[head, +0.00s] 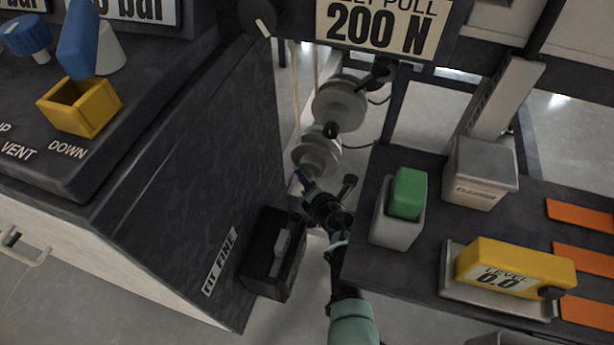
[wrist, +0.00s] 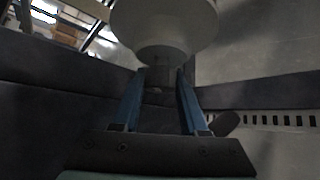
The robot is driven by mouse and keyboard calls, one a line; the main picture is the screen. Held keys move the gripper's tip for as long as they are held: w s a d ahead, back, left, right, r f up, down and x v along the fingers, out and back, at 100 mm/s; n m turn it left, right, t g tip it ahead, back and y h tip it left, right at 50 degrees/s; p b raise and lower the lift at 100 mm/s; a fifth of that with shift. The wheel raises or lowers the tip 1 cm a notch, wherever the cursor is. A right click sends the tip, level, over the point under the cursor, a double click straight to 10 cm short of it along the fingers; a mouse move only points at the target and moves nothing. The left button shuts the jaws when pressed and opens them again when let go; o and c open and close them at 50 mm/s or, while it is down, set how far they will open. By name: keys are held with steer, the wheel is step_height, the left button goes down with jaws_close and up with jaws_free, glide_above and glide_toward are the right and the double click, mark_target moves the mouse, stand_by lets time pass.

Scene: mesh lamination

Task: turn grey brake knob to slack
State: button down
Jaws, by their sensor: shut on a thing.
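My gripper (head: 303,179) reaches in beside the side of the dark cabinet, at the lower of two grey round discs. In the wrist view its blue fingers (wrist: 158,92) stand on both sides of a dark grey block, the grey brake knob (wrist: 158,77), and are shut on it. A wide pale round disc (wrist: 165,32) sits just beyond the knob. In the head view the lower disc (head: 316,157) is partly behind my gripper, and the knob is hidden there. No slack mark or pointer can be read.
The upper grey disc (head: 340,102) is behind, under the 200 N sign (head: 383,27). A black box (head: 272,254) stands left of my arm. At right, a dark bench (head: 400,262) holds a green block (head: 407,193), a cleaner box (head: 485,172) and a yellow level (head: 515,266).

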stand_by(0.3)
steer(key=shift+c, duration=2.2)
jaws_free()
steer(key=p+v, duration=0.7)
steer(key=shift+s, duration=0.25)
